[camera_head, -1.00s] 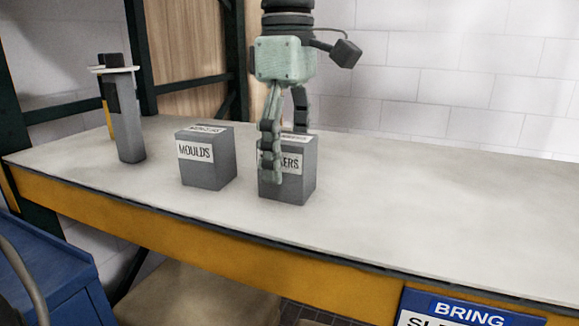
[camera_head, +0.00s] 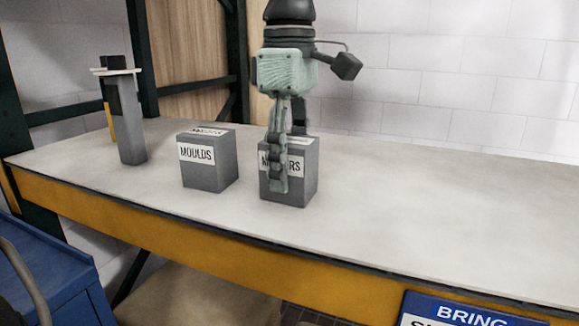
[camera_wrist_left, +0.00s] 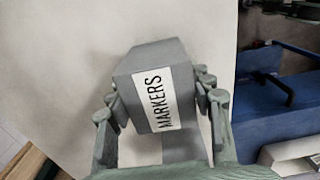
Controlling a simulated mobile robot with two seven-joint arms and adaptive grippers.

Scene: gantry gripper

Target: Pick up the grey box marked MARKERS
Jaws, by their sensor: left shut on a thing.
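The grey box marked MARKERS (camera_head: 304,180) stands upright on the workbench (camera_head: 400,215), with a white label on its front and top. My left gripper (camera_head: 285,160) comes down over it from above and is shut on it. One finger lies in front of the label and covers its middle letters; the other finger is mostly hidden behind the box. In the left wrist view the box (camera_wrist_left: 145,68) sits between the two fingers of my gripper (camera_wrist_left: 160,100), with its MARKERS label facing the camera. My right gripper is not in view.
A grey box marked MOULDS (camera_head: 208,170) stands to the left, a short gap away. Further left is a tall grey object (camera_head: 129,130) with a pale flat top. The bench is clear to the right. A blue cart (camera_head: 50,265) stands at the lower left.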

